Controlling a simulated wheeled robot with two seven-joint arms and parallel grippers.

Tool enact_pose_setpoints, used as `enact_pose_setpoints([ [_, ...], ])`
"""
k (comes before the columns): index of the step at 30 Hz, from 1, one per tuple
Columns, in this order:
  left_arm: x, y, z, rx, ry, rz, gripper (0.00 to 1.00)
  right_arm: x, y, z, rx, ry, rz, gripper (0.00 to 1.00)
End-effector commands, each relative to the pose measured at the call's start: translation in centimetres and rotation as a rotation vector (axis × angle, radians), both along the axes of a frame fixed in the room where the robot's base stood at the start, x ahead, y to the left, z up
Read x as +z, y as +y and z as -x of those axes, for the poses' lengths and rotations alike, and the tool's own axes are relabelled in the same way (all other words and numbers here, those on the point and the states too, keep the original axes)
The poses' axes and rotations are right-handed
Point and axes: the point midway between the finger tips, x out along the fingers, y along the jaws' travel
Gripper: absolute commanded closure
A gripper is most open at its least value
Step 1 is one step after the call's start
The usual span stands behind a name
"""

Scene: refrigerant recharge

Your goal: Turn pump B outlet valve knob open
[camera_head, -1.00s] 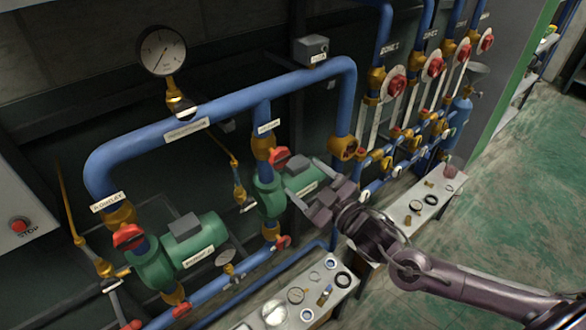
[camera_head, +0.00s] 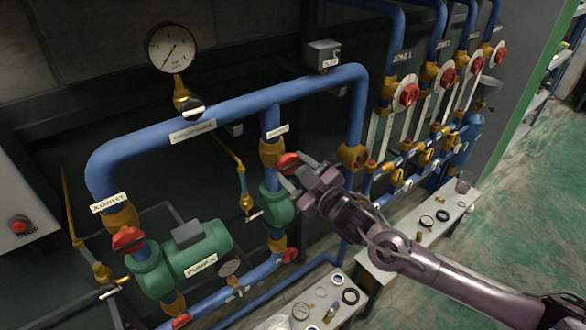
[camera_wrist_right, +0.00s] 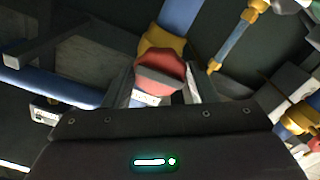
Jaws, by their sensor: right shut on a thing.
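The red pump B outlet valve knob (camera_head: 288,163) sits on the brass valve (camera_head: 271,152) below the blue discharge pipe, above a green pump body (camera_head: 275,205). My right gripper (camera_head: 303,172) reaches in from the right and is shut on this knob. In the right wrist view the red knob (camera_wrist_right: 158,70) lies between the two fingers, with a brass fitting (camera_wrist_right: 163,45) and blue pipe beyond it. Most of pump B is hidden behind my gripper and arm. My left gripper is not in view.
Pump A (camera_head: 205,250) stands to the left with its own red knob (camera_head: 128,239). A pressure gauge (camera_head: 170,48) rises above the blue header (camera_head: 225,112). Zone valves (camera_head: 408,95) line the right wall. Low benches with small parts (camera_head: 419,235) stand in front.

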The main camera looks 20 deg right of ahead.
Motion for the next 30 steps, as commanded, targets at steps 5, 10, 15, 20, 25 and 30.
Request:
enact_pose_setpoints([
  [5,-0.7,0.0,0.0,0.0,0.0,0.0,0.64,-0.2,0.0,0.0,0.003,-0.034,0.088,0.75],
  [10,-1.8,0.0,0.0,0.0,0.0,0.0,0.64,-0.2,0.0,0.0,0.004,-0.108,0.289,0.75],
  [15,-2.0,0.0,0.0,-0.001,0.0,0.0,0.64,0.0,0.1,0.1,0.005,-0.136,0.37,0.76],
  [20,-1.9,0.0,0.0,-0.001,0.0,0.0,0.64,0.1,0.0,0.1,0.004,-0.136,0.372,0.76],
  [25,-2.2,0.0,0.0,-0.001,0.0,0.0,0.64,-0.1,0.0,0.1,0.004,-0.144,0.393,0.76],
  [30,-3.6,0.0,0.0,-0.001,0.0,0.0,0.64,-0.2,0.0,0.0,0.003,-0.202,0.547,0.76],
])
